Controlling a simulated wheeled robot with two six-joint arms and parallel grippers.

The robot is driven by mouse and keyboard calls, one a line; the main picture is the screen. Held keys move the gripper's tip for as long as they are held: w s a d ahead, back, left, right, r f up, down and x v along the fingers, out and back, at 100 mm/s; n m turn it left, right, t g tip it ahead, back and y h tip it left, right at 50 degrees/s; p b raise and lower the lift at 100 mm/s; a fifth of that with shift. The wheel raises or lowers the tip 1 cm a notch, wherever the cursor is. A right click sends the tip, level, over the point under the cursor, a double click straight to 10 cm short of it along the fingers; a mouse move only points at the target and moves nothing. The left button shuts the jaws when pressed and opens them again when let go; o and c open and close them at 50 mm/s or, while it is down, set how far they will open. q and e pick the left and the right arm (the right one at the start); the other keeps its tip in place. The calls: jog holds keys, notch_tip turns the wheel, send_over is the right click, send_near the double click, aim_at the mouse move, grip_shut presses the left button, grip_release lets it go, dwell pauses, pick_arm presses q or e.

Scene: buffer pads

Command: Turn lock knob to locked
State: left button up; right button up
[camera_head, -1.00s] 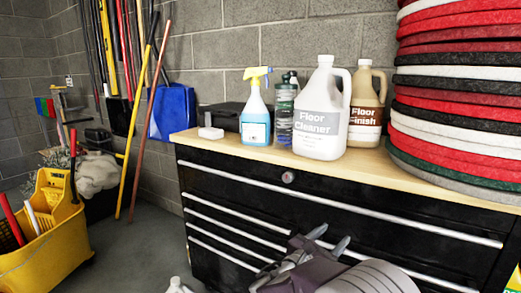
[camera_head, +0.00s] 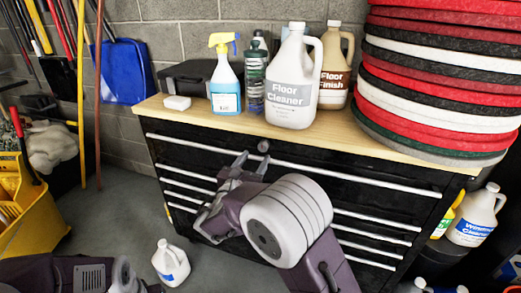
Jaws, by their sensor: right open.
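The lock knob (camera_head: 263,146) is a small round silver knob at the top of the black drawer cabinet's front (camera_head: 300,163), just under the wooden top. Its turned position is too small to tell. My right gripper (camera_head: 251,160) is open and empty, with its two grey fingers spread just below and left of the knob, seemingly apart from it. My right forearm hides part of the drawers. My left arm shows at the bottom left edge; its jaw state cannot be made out.
On the wooden top (camera_head: 190,118) stand a spray bottle (camera_head: 225,88), a floor cleaner jug (camera_head: 292,92) and a floor finish jug (camera_head: 334,75). Stacked pads (camera_head: 440,60) rise at the right. A white bottle (camera_head: 171,262) is on the floor. A yellow bucket (camera_head: 35,215) stands left.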

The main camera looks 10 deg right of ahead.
aim_at(263, 149)
jog(key=x, duration=0.6)
jog(key=shift+b, duration=0.3)
jog(key=shift+s, duration=0.1)
grip_shut()
jog(key=shift+f+m+b, duration=0.2)
jog(key=shift+m+b, duration=0.1)
jog(key=shift+b, duration=0.3)
jog(key=m+b, duration=0.4)
jog(key=b, duration=0.2)
jog(key=m+b, duration=0.5)
jog(key=b, duration=0.1)
jog(key=m+b, duration=0.4)
jog(key=b, duration=0.2)
jog(key=shift+s+d+f+m, duration=0.1)
jog(key=shift+f+m, duration=0.2)
jog(key=shift+m, duration=0.1)
jog(key=shift+r+m+b, duration=0.2)
jog(key=shift+m+b, duration=1.55)
jog(key=shift+m, duration=0.05)
grip_release()
